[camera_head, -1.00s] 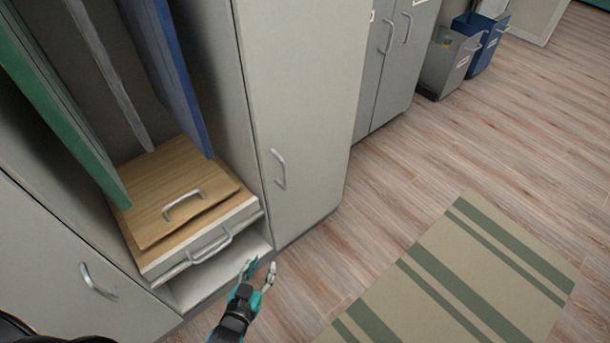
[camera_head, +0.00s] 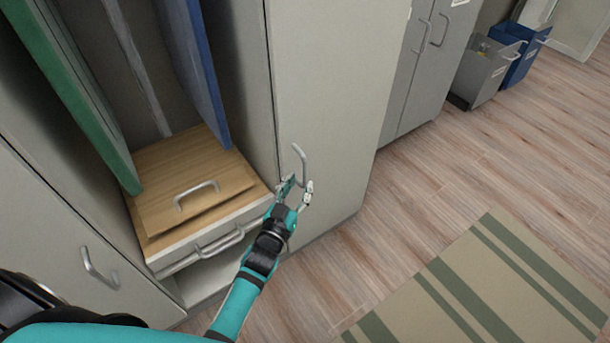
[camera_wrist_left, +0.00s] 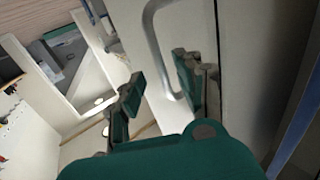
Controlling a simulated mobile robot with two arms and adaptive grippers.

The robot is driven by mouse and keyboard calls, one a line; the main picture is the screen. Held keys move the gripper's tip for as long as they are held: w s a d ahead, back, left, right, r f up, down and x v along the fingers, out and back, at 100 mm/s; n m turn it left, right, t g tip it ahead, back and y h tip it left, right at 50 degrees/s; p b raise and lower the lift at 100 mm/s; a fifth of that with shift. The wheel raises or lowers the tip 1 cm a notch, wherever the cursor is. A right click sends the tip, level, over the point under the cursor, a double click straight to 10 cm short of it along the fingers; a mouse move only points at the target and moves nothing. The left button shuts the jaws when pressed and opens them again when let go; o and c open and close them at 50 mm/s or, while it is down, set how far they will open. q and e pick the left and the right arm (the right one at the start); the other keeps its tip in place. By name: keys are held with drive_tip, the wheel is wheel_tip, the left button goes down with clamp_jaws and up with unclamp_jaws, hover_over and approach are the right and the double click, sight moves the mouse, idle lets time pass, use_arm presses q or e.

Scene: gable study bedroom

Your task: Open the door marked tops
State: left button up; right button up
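A tall pale grey door (camera_head: 330,100) closes the right part of the wardrobe. I see no readable label on it. Its curved metal handle (camera_head: 301,160) is low on the door's left side. My left gripper (camera_head: 297,188) is at the handle's lower end, fingers apart. In the left wrist view the handle (camera_wrist_left: 155,45) passes between the two open fingers (camera_wrist_left: 163,92); I cannot tell whether they touch it. The door looks shut. My right gripper is not in view.
Another handled door (camera_head: 60,225) is at lower left. Grey (camera_head: 480,75) and blue (camera_head: 523,55) bins stand farther back. A striped rug (camera_head: 500,290) lies on otherwise clear floor.

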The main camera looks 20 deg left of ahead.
sight(304, 176)
use_arm(q)
drive_tip(key=shift+w+d+b, duration=0.2)
drive_tip(key=shift+w+b, duration=0.1)
drive_tip(key=shift+w, duration=2.05)
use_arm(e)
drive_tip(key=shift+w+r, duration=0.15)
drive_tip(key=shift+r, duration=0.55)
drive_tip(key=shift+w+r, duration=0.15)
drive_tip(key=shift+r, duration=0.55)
use_arm(q)
clamp_jaws()
